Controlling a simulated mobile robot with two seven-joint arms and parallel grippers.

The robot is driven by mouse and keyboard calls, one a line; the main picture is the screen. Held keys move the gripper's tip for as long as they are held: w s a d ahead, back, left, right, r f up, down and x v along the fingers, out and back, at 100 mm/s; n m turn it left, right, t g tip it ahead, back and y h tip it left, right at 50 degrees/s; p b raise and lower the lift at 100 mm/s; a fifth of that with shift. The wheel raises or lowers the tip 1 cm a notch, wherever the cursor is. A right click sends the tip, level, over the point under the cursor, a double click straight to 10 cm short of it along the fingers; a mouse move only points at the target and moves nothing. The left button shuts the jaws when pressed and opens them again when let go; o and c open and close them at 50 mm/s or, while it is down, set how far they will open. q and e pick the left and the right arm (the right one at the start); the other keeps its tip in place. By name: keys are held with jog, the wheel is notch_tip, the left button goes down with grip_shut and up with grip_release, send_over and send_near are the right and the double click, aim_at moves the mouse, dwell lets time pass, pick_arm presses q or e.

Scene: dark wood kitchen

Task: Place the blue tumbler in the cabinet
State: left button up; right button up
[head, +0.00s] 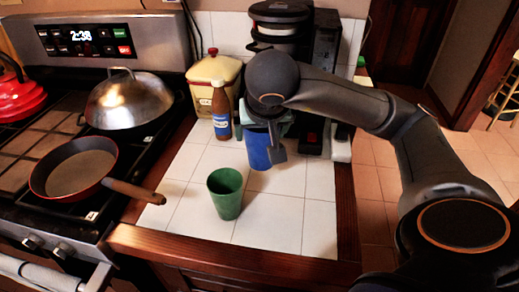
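The blue tumbler (258,152) is upright over the white tiled counter, behind the green cup. My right gripper (276,140) comes down from above at the tumbler's rim, with one grey finger in front of its right side. The other finger is hidden, so I cannot tell whether the gripper is shut on the tumbler. I also cannot tell whether the tumbler's base touches the tiles. My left gripper is out of view. No open cabinet shows; dark wood (235,268) lies below the counter's front edge.
A green cup (225,198) stands in front of the tumbler. A brown bottle (221,112), a cream canister (213,72) and a coffee maker (322,75) stand behind. The stove at left holds a pan (80,172) and a domed lid (128,102). Tiles right of the cup are clear.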

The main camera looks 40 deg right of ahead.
jog(key=d+x, duration=0.1)
jog(key=x, duration=0.3)
jog(key=r+x, duration=0.1)
jog(key=x, duration=0.4)
jog(key=w+d+x, duration=0.1)
jog(key=x, duration=0.4)
jog(key=shift+s+d+r+p, duration=0.1)
jog(key=shift+d+r+p, duration=0.1)
jog(key=shift+d+p, duration=0.15)
jog(key=shift+f, duration=0.4)
jog(key=shift+f, duration=0.1)
jog(key=shift+f, duration=0.15)
jog(key=o, duration=1)
